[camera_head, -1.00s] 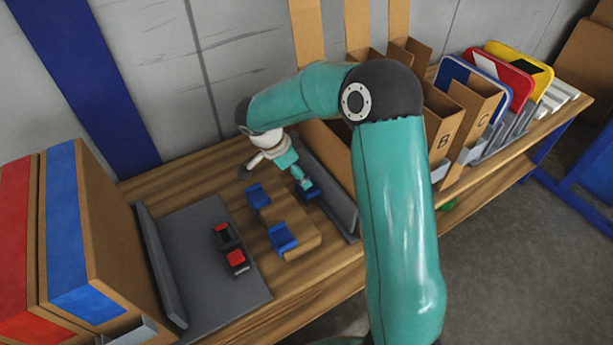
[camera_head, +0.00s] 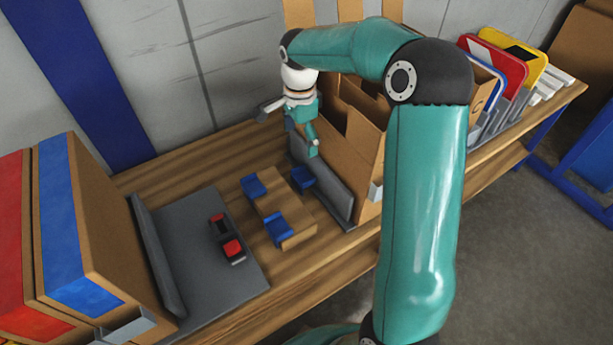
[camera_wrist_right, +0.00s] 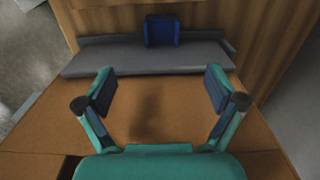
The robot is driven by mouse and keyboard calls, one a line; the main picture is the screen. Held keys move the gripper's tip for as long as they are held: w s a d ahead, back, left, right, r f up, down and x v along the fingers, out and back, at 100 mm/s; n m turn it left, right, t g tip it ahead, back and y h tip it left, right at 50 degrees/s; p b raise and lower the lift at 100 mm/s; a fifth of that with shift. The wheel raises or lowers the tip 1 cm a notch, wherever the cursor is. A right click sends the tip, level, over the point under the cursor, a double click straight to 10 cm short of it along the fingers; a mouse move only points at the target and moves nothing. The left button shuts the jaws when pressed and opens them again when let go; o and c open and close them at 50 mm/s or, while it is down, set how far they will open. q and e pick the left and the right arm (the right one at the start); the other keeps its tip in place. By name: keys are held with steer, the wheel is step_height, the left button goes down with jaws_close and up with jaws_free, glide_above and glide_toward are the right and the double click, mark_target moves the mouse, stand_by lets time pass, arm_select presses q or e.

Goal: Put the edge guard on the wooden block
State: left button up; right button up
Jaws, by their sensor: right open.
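The wooden block (camera_head: 290,208) lies on the workbench. One blue edge guard (camera_head: 254,187) sits on its left corner and another blue edge guard (camera_head: 279,230) on its front side. A third blue edge guard (camera_head: 303,178) stands apart from the block, close to the grey bookend (camera_head: 325,190); it also shows in the right wrist view (camera_wrist_right: 162,30), at the bookend's far side. My right gripper (camera_head: 291,128) is open and empty, raised above the bookend and the cardboard boxes. Its spread fingers show in the wrist view (camera_wrist_right: 160,95). My left gripper is out of view.
Cardboard boxes (camera_head: 355,145) stand right of the bookend. A grey L-shaped plate (camera_head: 200,270) with a black-and-red item (camera_head: 227,238) lies left of the block. Large binders (camera_head: 85,225) stand at the far left. Road signs (camera_head: 495,65) stand at the back right. Bare bench lies behind the block.

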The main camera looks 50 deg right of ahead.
mark_target(301, 180)
step_height(301, 180, down, 15)
steer(key=shift+f+b, duration=0.1)
steer(key=shift+b, duration=0.9)
steer(key=c, duration=1.3)
steer(key=shift+c, duration=0.2)
steer(key=shift+a+r, duration=0.1)
steer(key=shift+r, duration=0.1)
